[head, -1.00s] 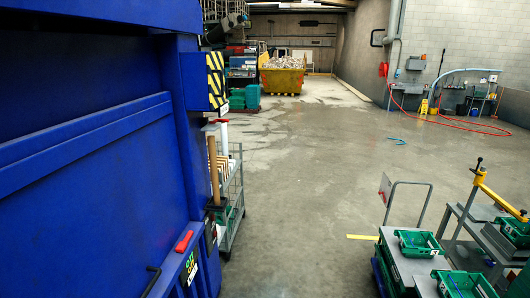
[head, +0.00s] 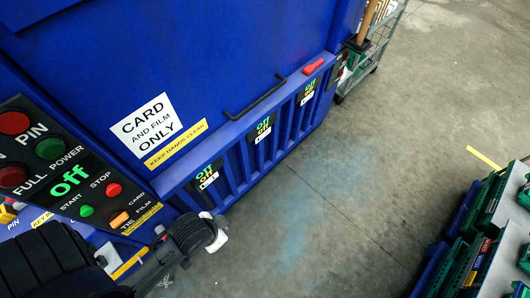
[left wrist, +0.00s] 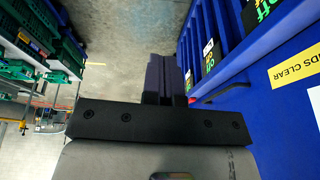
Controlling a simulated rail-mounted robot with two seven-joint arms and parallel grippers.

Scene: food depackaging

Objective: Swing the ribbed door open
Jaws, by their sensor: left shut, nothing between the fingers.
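The blue ribbed door (head: 290,126) shows in the head view as a low panel with upright ribs along the front of the big blue machine. It looks shut. A red handle (head: 313,66) lies on its top edge towards the far end. The ribs also show at the right of the left wrist view (left wrist: 196,45). My left gripper (left wrist: 166,80) is shut and empty in the left wrist view, beside the ribs and apart from them. Its dark arm end shows at the bottom left of the head view; the fingertips are not clear there. My right gripper is not in view.
A black bar handle (head: 255,97) sits on the smooth panel above the ribs. A control panel (head: 68,170) with buttons is at the left. Concrete floor (head: 340,200) is clear before the door. A cart with green crates (head: 490,230) stands at right.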

